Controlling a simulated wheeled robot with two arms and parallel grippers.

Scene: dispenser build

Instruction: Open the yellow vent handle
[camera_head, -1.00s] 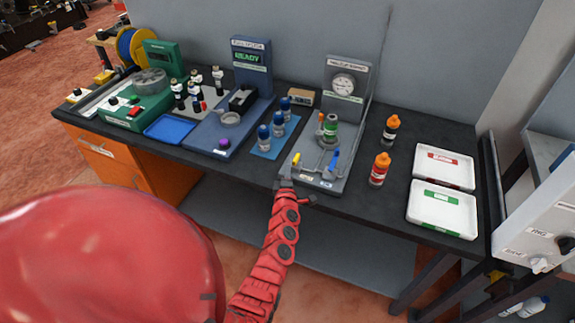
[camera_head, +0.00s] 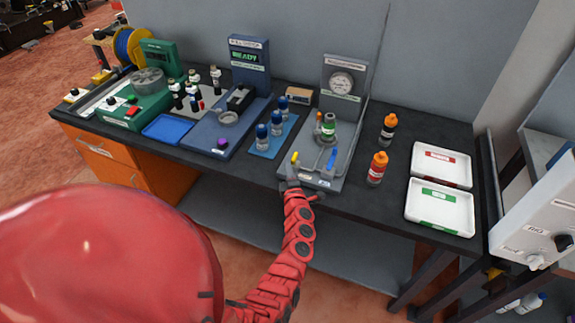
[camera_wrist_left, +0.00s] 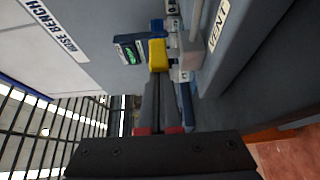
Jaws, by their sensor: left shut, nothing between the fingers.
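The yellow vent handle (camera_head: 295,158) is at the front left of the grey gauge station (camera_head: 313,178) on the bench. It also shows in the left wrist view (camera_wrist_left: 158,54), beside a label reading VENT (camera_wrist_left: 219,27). My left gripper (camera_head: 291,181) is at the front edge of the station, just in front of the yellow handle. In the left wrist view its fingers (camera_wrist_left: 160,84) are shut and empty, with the tips right at the yellow handle; I cannot tell if they touch. My right gripper is not in view.
A blue handle (camera_head: 331,158) stands to the right on the same station, near a green-banded bottle (camera_head: 328,128). Blue-capped bottles (camera_head: 262,137) are to the left. An orange-capped bottle (camera_head: 377,168) and white trays (camera_head: 440,207) are to the right.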

